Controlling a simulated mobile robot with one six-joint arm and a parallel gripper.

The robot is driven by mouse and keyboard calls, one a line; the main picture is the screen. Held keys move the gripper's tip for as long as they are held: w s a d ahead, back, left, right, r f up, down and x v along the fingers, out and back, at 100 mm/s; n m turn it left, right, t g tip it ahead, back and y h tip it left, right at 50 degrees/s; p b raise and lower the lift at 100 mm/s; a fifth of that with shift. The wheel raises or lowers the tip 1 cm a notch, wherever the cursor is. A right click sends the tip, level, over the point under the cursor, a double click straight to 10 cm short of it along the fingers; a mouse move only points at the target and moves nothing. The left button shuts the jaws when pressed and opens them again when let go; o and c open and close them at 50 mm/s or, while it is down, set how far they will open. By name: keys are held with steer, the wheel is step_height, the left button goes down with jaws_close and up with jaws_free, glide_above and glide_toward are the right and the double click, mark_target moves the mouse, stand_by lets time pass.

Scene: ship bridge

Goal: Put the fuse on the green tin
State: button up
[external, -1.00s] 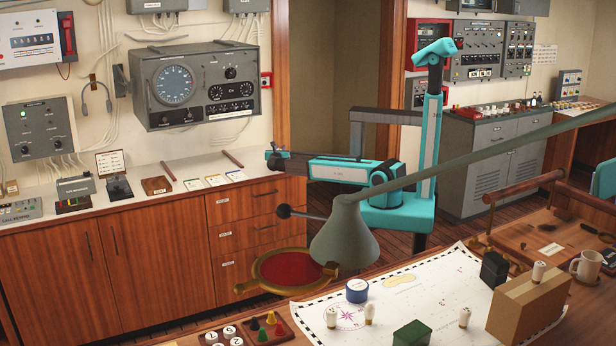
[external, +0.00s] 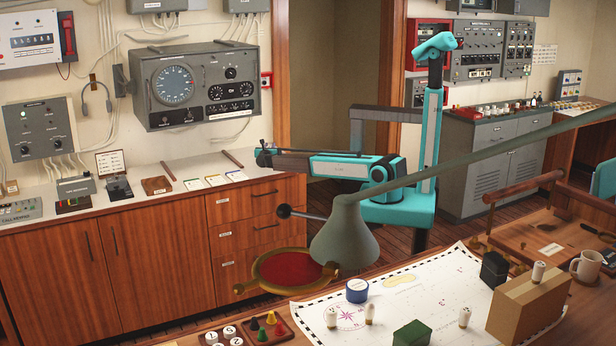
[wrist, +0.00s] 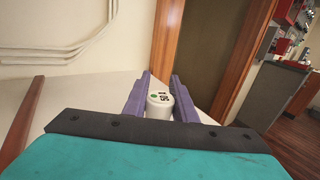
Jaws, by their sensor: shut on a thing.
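My gripper (wrist: 160,100) is shut on a white fuse (wrist: 159,104) in the wrist view. The fuse is a short white cylinder, with a green dot and dark lettering on the end facing the camera. In the external view my gripper (external: 266,157) is above the white counter by the left wall, and the fuse in it cannot be made out. A green tin (external: 411,334) stands on the chart table at the bottom of the external view, well to the right of and nearer than my gripper. Its lower part is cut off by the frame edge.
A lamp (external: 344,235) with a long arm hangs across the space between my arm and the table.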

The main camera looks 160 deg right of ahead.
stand_by(0.4)
steer(key=shift+f+p, duration=0.65)
steer(key=shift+f, duration=1.1)
steer(key=shift+f, duration=0.2)
steer(key=o, duration=1)
steer(key=shift+r, duration=0.15)
steer(key=shift+r, duration=0.1)
steer(key=shift+w, duration=0.3)
steer(key=w+b, duration=0.1)
steer(key=w, duration=0.2)
steer(key=w+a+b, duration=0.1)
steer(key=w, duration=0.3)
steer(key=w+a+b, duration=0.1)
steer(key=w, duration=0.3)
steer(key=shift+a, duration=0.1)
